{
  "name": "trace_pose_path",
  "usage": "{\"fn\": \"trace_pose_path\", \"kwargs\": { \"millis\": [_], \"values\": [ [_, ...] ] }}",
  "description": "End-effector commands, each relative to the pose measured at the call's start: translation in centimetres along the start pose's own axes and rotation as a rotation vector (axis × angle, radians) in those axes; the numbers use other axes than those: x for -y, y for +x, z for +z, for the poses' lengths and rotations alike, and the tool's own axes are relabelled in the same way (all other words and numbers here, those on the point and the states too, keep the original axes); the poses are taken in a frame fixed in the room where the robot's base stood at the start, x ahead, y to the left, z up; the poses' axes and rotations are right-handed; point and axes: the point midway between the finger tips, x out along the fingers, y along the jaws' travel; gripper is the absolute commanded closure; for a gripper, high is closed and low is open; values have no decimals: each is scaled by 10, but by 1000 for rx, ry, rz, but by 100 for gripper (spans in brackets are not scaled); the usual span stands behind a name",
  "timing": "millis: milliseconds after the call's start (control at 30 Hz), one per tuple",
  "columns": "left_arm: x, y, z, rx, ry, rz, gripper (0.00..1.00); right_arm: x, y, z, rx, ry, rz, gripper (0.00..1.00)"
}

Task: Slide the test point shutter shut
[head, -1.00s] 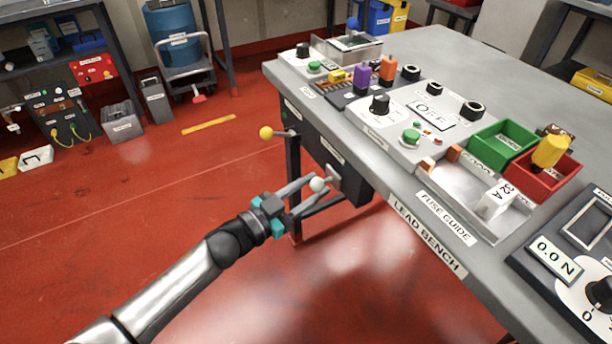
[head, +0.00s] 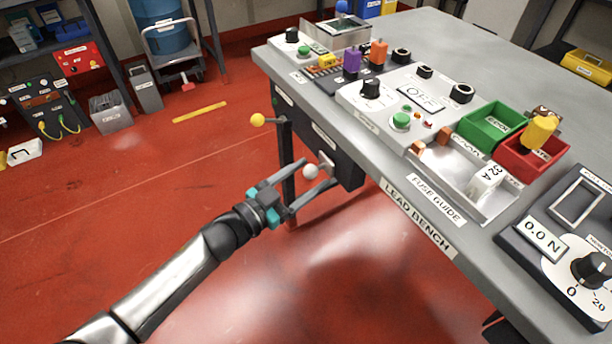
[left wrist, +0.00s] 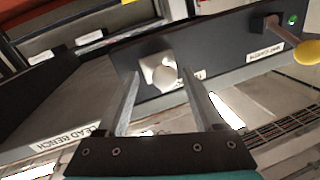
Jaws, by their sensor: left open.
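A white ball knob (head: 311,171) sticks out from a small light plate (head: 327,160) on the dark front panel (head: 345,165) under the bench edge. It seems to be the shutter's knob; its label is too small to read. My left gripper (head: 319,172) is open, with one finger on each side of the knob. In the left wrist view the knob (left wrist: 164,76) shows between the two spread fingers (left wrist: 162,92), with a gap on both sides. Whether a finger touches it I cannot tell. My right gripper is not in view.
A yellow ball lever (head: 257,120) sticks out from the same panel to the left; it also shows in the left wrist view (left wrist: 307,52). The bench edge (head: 420,222) overhangs the panel. The red floor in front is clear.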

Motion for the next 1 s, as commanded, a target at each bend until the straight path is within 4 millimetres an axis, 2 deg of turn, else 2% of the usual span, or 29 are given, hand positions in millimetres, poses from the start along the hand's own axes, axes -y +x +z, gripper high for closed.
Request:
{"fn": "trace_pose_path", "kwargs": {
  "millis": [233, 367, 433, 567, 800, 1000],
  "values": [
    [1, -2, 0, 1, 1, -2, 31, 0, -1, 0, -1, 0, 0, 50],
    [1, -11, 0, 3, -1, -2, 31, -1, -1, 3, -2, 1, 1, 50],
    [1, -20, 0, 3, -2, -3, 31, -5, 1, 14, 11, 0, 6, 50],
    [1, -44, 0, 5, -2, -2, 31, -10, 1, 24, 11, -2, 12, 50],
    [0, -95, 0, 6, -3, -1, 31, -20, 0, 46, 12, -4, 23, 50],
    [0, -130, -1, 3, 0, 0, 31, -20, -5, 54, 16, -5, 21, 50]
  ]
}}
